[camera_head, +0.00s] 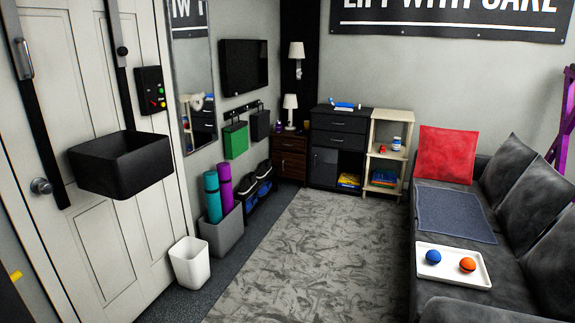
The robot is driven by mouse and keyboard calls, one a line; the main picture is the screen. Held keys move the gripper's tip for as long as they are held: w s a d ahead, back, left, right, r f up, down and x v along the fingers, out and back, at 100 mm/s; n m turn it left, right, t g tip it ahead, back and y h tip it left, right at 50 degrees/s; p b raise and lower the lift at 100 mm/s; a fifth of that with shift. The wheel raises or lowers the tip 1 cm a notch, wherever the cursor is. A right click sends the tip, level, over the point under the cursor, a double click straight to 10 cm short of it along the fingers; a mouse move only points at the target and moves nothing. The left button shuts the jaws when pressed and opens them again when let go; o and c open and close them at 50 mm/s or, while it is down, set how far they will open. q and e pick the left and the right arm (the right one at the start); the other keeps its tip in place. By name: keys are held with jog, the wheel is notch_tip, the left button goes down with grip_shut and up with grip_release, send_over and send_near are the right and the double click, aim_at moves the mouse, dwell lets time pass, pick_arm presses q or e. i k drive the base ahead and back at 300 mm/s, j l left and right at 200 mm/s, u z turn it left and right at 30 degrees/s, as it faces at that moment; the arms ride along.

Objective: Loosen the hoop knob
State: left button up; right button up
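A black open-topped box (122,167) hangs on the white panelled door (110,245) at the left, between two black vertical straps or rails. A small round black knob (122,50) sits on the right rail, above the box. It looks like the hoop knob, but I cannot tell how tight it is. A silver lever-like part (25,58) is on the left rail. A black panel (151,90) with red, green and yellow buttons is right of the knob. Neither of my grippers is in view.
A round door knob (40,186) sticks out below left of the box. A white bin (189,263) stands by the door, and a grey bin (222,232) holds rolled mats. The patterned rug (300,260) is clear. A grey sofa (440,285) fills the right side.

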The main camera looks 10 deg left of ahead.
aim_at(122, 52)
jog(key=i+u, duration=0.4)
jog(key=i+l+u, duration=0.2)
jog(key=u, duration=0.2)
jog(key=i+l+u, duration=0.25)
jog(key=u, duration=0.15)
jog(key=i+l+u, duration=0.7)
jog(key=i, duration=0.25)
jog(key=l, duration=0.1)
